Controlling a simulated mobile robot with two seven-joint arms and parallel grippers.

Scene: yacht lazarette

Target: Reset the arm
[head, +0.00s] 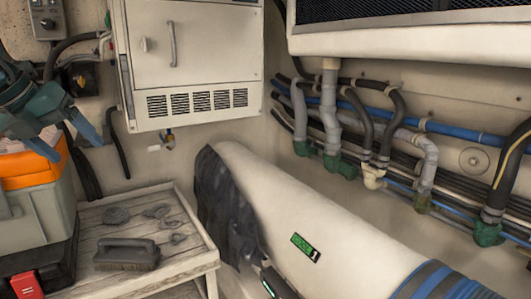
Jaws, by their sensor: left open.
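My left gripper (57,132) is at the left edge of the head view. Its two teal-grey fingers are spread apart, with nothing seen between them. It is above or in front of an orange-topped case (28,168); I cannot tell whether it touches it. Part of my left arm is cut off by the picture's edge. My right gripper is not in view.
A white cabinet (200,60) hangs behind. A large pale cylinder (345,240) with a dark cloth (225,200) fills the middle and right. Pipes and hoses (330,115) line the wall.

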